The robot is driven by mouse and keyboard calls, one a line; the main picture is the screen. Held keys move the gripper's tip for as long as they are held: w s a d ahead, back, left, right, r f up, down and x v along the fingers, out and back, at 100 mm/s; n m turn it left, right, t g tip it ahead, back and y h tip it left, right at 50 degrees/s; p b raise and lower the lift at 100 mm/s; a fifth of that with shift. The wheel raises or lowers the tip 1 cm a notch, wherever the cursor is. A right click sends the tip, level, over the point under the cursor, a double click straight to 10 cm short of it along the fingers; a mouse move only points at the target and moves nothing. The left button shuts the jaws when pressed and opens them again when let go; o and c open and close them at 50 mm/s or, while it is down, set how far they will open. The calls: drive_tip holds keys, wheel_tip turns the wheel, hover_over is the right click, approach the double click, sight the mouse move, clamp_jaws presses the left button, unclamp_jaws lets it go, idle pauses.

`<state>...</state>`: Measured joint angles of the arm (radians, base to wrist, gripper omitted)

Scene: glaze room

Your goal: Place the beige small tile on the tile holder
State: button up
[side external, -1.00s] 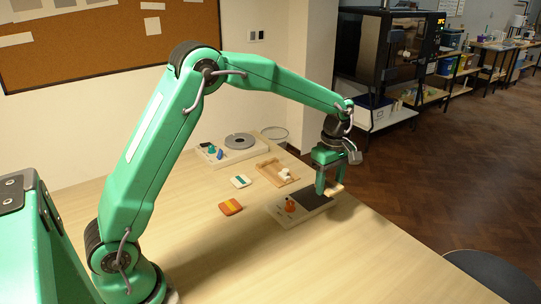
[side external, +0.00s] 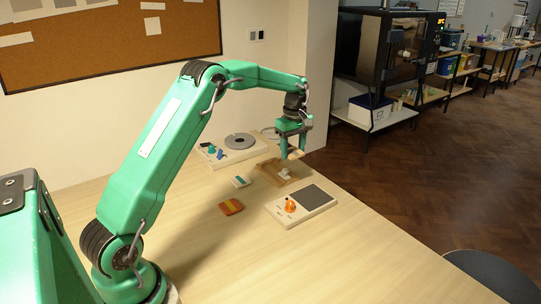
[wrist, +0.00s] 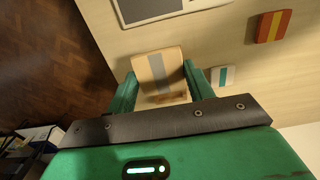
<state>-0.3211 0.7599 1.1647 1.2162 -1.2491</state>
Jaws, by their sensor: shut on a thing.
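The beige small tile (wrist: 155,68), with a grey stripe, is held between the two green fingers of my gripper (wrist: 160,90). In the side view the tile (side external: 295,156) looks like a thin pale edge at the fingertips of my gripper (side external: 294,150). In the wrist view the tile and gripper body hide most of the tray.
A white-and-teal tile (side external: 240,182) and an orange tile with a yellow stripe (side external: 231,207) lie left of the tray. A device with a dark square plate (side external: 319,194) and orange knob stands in front. One with a grey disc (side external: 239,141) stands behind. The front table is clear.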

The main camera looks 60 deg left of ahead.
hover_over(273, 169)
wheel_tip(273, 169, down, 7)
idle(0.4)
drive_tip(key=shift+f, duration=2)
drive_tip(key=shift+f, duration=0.15)
drive_tip(key=o, duration=1.1)
wheel_tip(273, 169, up, 12)
